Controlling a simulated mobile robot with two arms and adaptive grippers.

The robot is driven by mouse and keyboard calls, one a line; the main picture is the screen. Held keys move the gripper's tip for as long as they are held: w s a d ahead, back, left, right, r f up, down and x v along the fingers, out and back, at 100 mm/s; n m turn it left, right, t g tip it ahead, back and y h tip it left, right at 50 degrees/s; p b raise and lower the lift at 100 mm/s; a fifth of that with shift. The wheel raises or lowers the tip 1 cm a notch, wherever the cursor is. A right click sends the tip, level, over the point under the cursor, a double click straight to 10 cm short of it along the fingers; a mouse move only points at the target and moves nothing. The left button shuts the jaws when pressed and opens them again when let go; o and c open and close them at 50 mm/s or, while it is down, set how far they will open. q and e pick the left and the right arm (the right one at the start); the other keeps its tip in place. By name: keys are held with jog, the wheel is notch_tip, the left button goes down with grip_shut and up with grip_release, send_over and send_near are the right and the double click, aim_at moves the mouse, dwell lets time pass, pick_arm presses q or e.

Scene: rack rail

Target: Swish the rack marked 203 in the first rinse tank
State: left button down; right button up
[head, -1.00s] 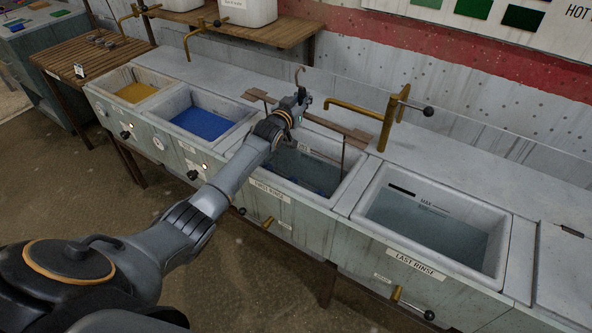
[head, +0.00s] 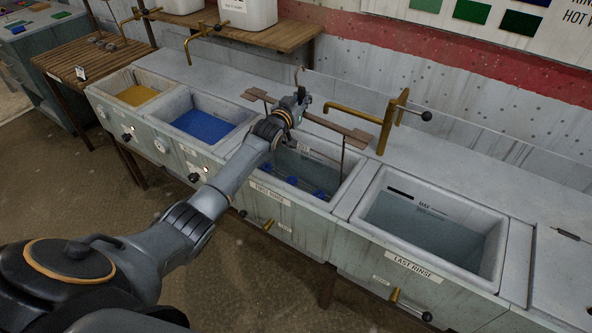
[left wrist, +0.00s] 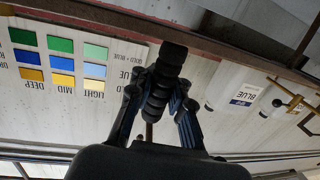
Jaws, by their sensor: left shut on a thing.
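The rack (head: 357,136) is a brown bar with a hook on top and thin rods hanging down. It is over the first rinse tank (head: 300,206), its rods reaching down into it. Blue pieces (head: 292,181) show low in the tank, around the water surface. My left gripper (head: 302,98) is shut on the rack near the middle of its bar. In the left wrist view its fingers (left wrist: 160,88) close around a dark ribbed grip. I cannot read a number on the rack. My right gripper is out of view.
The last rinse tank (head: 352,212) is to the right, with clear water. Tanks of blue (head: 201,124) and yellow (head: 137,95) liquid are to the left. Brass taps (head: 391,122) stand behind the tanks. White containers (head: 249,12) sit on a wooden shelf behind.

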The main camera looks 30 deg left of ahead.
pick_arm(q)
jog(key=r+p, duration=0.4)
jog(key=r, duration=0.1)
jog(key=s+r+p, duration=0.1)
jog(key=r+p, duration=0.4)
jog(key=r, duration=0.1)
jog(key=r+p, duration=0.5)
jog(key=shift+s+r, duration=0.35)
jog(key=shift+w, duration=0.1)
